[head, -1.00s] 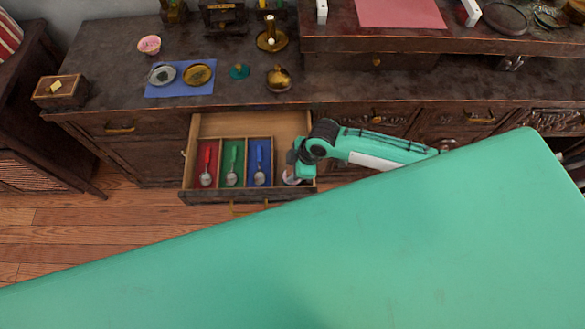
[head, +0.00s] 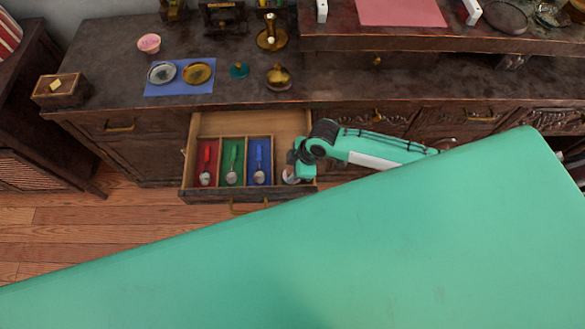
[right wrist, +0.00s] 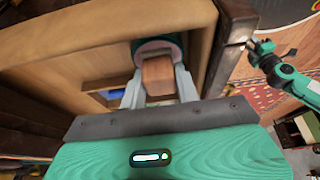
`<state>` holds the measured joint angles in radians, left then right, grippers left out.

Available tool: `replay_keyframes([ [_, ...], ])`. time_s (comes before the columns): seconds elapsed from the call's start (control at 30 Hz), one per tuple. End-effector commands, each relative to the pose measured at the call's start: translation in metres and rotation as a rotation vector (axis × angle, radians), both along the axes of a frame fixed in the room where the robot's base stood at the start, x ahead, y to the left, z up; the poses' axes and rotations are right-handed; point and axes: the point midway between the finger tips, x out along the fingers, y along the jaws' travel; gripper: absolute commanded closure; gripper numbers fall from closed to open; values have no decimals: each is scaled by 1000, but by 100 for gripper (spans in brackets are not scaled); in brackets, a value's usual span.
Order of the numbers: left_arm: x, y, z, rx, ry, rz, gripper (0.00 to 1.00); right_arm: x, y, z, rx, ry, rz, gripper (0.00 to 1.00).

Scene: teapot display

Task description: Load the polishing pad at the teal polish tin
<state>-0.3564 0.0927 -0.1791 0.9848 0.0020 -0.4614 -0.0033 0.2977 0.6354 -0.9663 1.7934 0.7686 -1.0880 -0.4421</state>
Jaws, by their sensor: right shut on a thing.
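My right gripper (head: 291,168) is low in the right end of the open drawer. In the right wrist view its two pale fingers (right wrist: 159,88) are shut on a wooden block, the grip of the polishing pad (right wrist: 158,77). A pale pinkish round edge shows just beyond the block, with a teal round rim, seemingly the teal polish tin (right wrist: 178,39), around or behind it. Whether pad and tin touch is hidden by the block. In the head view only a pale bit shows under the gripper. My left arm shows at the right of the right wrist view, its gripper (right wrist: 262,48) small and unclear.
The open drawer (head: 250,122) has red, green and blue compartments, each holding a handled tool. The drawer's side wall is close to my right gripper. A blue mat (head: 178,92) with two dishes, a small teal lid (head: 239,71) and a brass pot (head: 278,78) are on the cabinet top.

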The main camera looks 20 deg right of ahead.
Motion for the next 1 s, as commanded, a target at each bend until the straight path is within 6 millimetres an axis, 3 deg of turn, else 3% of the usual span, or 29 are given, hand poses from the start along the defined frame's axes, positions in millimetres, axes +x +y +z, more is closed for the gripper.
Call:
replay_keyframes([
  [1.0,0,0,6,0,0,0,69,-1,0,-2,-2,1,0,86],
])
